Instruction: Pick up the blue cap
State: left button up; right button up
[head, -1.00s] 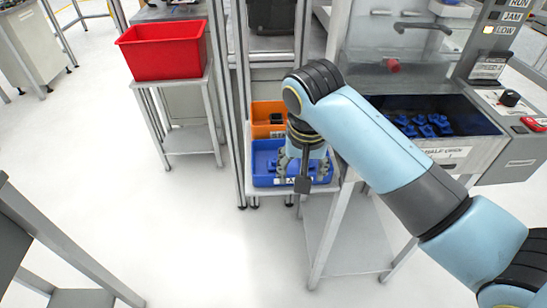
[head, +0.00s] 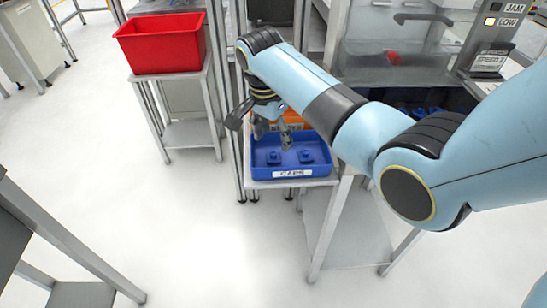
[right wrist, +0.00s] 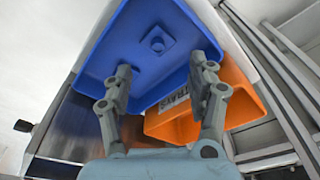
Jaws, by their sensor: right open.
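Two blue caps, one on the left (head: 273,157) and one on the right (head: 306,156), sit in a blue tray (head: 291,174) labelled CAPS. My right gripper (head: 272,134) is open and empty, above the left back part of this tray in the head view. In the right wrist view, one blue cap (right wrist: 157,41) lies on the tray floor beyond and between the open fingers (right wrist: 160,70). My left gripper is not in view.
An orange bin (right wrist: 180,124) stands beside the blue tray, partly hidden by my arm in the head view. A red bin (head: 163,45) is on a stand to the left. A machine (head: 400,60) stands at the right. Open floor lies in front.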

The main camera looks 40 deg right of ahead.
aim_at(273, 153)
notch_tip(273, 153, down, 5)
jog(key=shift+s+a+r, duration=0.15)
jog(key=shift+f, duration=0.3)
jog(key=shift+c, duration=0.3)
jog(key=c, duration=0.5)
